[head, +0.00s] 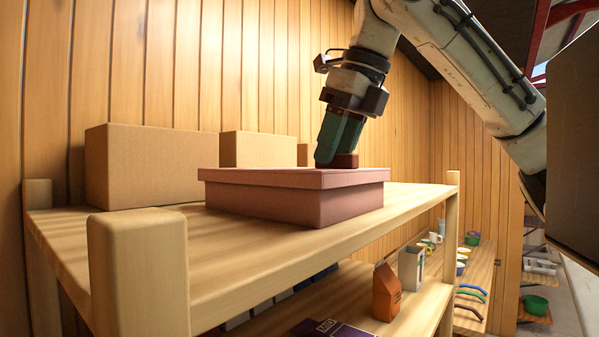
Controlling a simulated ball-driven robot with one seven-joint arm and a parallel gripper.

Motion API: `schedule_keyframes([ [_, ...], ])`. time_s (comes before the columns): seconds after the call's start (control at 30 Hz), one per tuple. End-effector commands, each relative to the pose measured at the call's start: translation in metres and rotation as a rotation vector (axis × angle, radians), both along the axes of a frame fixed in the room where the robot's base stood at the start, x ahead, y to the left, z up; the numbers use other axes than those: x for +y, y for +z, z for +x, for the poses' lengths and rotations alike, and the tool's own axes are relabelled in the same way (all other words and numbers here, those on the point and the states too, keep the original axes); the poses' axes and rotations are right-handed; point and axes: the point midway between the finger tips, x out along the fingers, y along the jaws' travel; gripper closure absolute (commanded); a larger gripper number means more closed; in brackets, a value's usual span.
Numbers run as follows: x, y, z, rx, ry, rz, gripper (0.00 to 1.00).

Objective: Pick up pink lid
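The pink lid (265,178) lies flat on a pink box (345,205) on the top wooden shelf. A small dark red block (348,160), which looks like the lid's handle, stands on the lid towards its back right. My gripper (335,158) comes down from above with its green fingers at this block, their tips close to the lid's top. The near finger hides part of the block. I cannot tell whether the fingers are closed on it.
Cardboard boxes (150,165) stand behind on the same shelf, against a plank wall. A thick wooden post (138,270) rises at the front left. The lower shelf holds an orange carton (386,292) and a white-grey container (411,268). Bare shelf (180,240) lies in front of the pink box.

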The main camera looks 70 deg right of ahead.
Motion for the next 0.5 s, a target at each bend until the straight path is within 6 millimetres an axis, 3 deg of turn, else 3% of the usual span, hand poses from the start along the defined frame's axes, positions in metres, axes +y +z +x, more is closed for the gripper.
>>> schedule_keyframes([
  [0.43, -0.0001, -0.0001, -0.0001, 0.000, 0.000, 0.000, 1.00],
  [0.5, -0.0001, -0.0001, -0.0001, 0.000, 0.000, 0.000, 1.00],
])
